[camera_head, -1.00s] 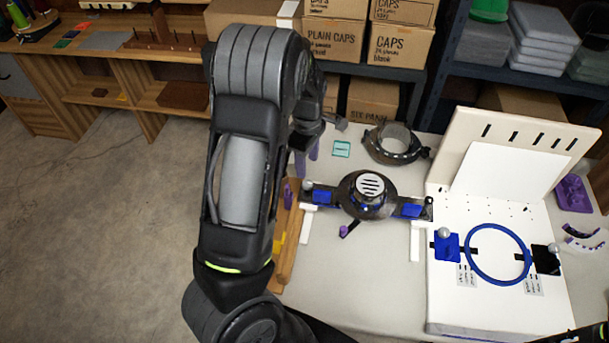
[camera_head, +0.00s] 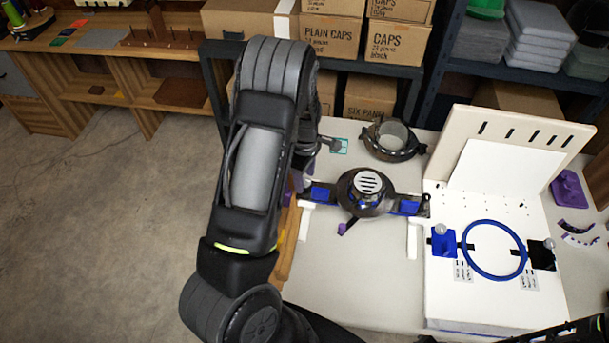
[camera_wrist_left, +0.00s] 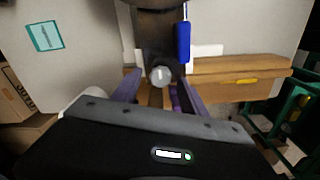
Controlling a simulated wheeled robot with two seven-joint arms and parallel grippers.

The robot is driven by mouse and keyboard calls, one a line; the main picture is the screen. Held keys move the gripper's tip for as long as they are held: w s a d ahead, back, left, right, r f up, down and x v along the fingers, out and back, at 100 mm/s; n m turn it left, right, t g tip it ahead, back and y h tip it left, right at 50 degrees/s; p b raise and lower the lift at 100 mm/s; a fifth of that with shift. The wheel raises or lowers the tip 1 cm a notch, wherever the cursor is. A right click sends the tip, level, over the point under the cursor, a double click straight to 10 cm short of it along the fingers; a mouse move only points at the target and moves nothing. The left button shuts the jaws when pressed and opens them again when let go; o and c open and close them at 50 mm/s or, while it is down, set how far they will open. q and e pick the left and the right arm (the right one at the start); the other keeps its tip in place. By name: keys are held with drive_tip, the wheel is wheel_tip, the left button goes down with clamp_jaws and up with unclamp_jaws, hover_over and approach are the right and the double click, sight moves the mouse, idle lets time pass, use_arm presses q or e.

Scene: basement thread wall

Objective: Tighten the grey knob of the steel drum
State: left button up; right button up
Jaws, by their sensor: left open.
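The steel drum (camera_head: 366,191) sits on the table in the head view, a dark, shiny body with a slotted round top, blue blocks and a side arm at each end. Its grey knob (camera_wrist_left: 160,76) shows as a small round end in the left wrist view, below the drum's dark arm (camera_wrist_left: 160,30). My left gripper (camera_wrist_left: 158,90) is open. Its two purple fingers stand on either side of the knob, and I see a gap on both sides. In the head view my left arm hides most of this gripper.
A dark ring clamp (camera_head: 393,140) stands behind the drum. A white board with a blue hoop (camera_head: 495,221) is to the right. A wooden block (camera_wrist_left: 240,78) lies beside the knob. A teal card (camera_wrist_left: 45,37) lies on the table. Bare table is in front of the drum.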

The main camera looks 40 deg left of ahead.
use_arm(q)
clamp_jaws()
idle(0.3)
drive_tip(key=shift+m, duration=0.3)
drive_tip(key=m+b, duration=0.2)
drive_tip(key=m, duration=0.1)
drive_tip(key=shift+w+f, duration=0.1)
drive_tip(key=m+b, duration=0.3)
drive_tip(key=m, duration=0.1)
drive_tip(key=shift+m, duration=0.3)
drive_tip(key=m+b, duration=0.3)
drive_tip(key=m, duration=0.2)
drive_tip(key=shift+w, duration=0.15)
drive_tip(key=shift+d+m+b, duration=0.15)
drive_tip(key=shift+m+b, duration=0.55)
drive_tip(key=shift+m, duration=1.4)
drive_tip(key=shift+r, duration=0.2)
unclamp_jaws()
